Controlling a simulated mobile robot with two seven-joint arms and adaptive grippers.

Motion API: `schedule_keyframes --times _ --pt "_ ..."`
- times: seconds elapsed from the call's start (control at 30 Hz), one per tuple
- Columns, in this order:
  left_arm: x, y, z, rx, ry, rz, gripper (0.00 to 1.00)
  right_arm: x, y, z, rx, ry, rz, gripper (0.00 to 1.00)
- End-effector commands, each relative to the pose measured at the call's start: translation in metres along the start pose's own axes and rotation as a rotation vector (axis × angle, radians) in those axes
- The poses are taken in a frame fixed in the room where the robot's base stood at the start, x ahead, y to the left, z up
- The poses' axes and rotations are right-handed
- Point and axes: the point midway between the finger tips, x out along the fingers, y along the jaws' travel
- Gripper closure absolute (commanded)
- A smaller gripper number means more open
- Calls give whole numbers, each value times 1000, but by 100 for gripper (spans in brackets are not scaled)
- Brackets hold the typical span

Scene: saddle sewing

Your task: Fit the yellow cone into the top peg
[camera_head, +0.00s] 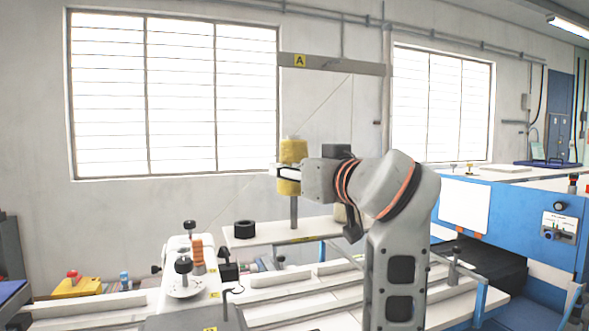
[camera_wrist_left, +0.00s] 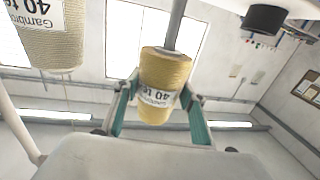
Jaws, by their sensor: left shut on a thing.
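The yellow thread cone (camera_head: 292,152) is upright in the head view, between the fingers of my left gripper (camera_head: 288,172). In the left wrist view the gripper (camera_wrist_left: 160,100) is shut around the cone (camera_wrist_left: 165,75), and its label appears upside down. A grey vertical peg (camera_head: 294,212) rises from the white shelf directly below the cone. The peg (camera_wrist_left: 175,25) also meets the cone's end in the left wrist view. I cannot tell whether the peg enters the cone or only lines up with it. My right gripper is out of view.
A second thread cone (camera_wrist_left: 52,40) hangs close in the left wrist view; a pale one (camera_head: 340,213) shows partly behind my arm. A black cylinder (camera_head: 244,229) sits on the white shelf (camera_head: 265,237). Sewing machine parts (camera_head: 184,275) stand below left.

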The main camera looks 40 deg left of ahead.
Motion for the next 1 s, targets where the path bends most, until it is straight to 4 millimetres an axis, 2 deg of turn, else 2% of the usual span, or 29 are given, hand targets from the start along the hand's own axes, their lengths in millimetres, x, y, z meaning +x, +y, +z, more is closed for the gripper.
schedule_keyframes --times 1.0 --pt "0 0 21 0 -1 1 84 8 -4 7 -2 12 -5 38"
